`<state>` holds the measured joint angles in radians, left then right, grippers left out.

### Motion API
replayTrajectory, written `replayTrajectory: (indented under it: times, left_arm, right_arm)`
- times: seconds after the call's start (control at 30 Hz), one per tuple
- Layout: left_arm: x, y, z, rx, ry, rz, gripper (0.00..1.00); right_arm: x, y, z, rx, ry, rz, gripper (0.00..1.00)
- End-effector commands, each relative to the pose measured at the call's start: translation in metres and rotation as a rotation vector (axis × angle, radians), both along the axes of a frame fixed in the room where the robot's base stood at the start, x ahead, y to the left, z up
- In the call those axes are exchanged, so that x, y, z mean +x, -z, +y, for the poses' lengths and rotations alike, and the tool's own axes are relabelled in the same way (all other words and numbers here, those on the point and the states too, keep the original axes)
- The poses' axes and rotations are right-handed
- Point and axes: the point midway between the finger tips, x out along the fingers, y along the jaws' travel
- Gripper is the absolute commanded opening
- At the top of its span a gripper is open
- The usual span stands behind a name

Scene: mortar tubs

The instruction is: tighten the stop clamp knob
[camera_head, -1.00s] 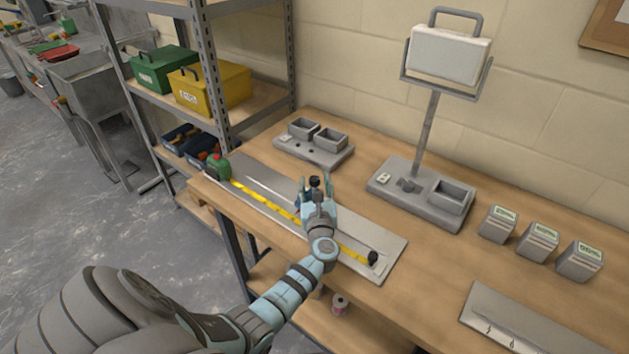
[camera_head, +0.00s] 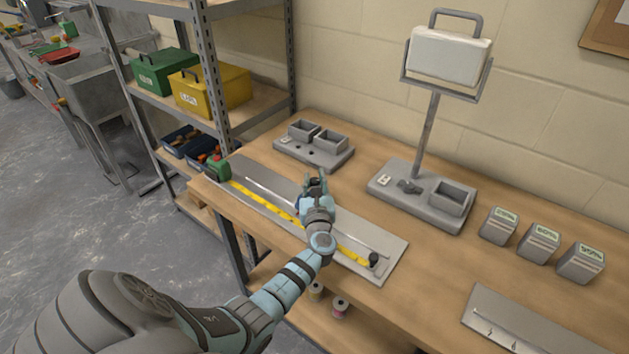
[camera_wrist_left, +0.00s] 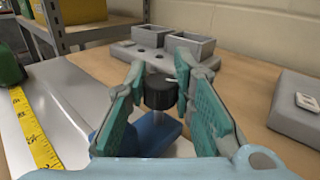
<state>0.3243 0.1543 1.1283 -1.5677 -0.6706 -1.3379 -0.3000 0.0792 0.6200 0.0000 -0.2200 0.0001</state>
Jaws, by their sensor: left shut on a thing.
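The stop clamp has a black round knob (camera_wrist_left: 160,92) with a pale mark on top, above a blue block (camera_wrist_left: 155,132). It stands on the grey metal plate (camera_head: 267,178) beside the yellow tape (camera_head: 270,205). My left gripper (camera_head: 316,182) is over the plate, and in the left wrist view its teal-padded fingers (camera_wrist_left: 161,78) stand on both sides of the knob, shut on it. In the head view the fingers mostly hide the clamp. My right gripper is in neither view.
A grey base with two small bins (camera_head: 318,148) stands behind the plate. A second base with a post and white box (camera_head: 449,52) is to the right. Several grey blocks (camera_head: 538,243) line the bench. A green tape case (camera_head: 218,168) sits at the plate's left end.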

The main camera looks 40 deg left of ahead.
Motion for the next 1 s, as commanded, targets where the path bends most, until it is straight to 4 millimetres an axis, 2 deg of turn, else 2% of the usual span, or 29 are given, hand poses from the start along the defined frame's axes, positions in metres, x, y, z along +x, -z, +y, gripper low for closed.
replayTrajectory:
  times: [0.37,0.7,1.0]
  left_arm:
    - [-0.001,0.001,0.001,0.004,0.186,0.002,0.0]
    - [0.0,0.003,0.001,0.003,0.408,0.001,0.0]
    - [-0.001,0.002,0.0,0.001,0.503,0.002,0.0]
  right_arm:
    - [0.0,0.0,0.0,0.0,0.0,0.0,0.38]
    - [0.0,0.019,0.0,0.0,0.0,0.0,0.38]
    - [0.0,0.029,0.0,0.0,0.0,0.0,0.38]
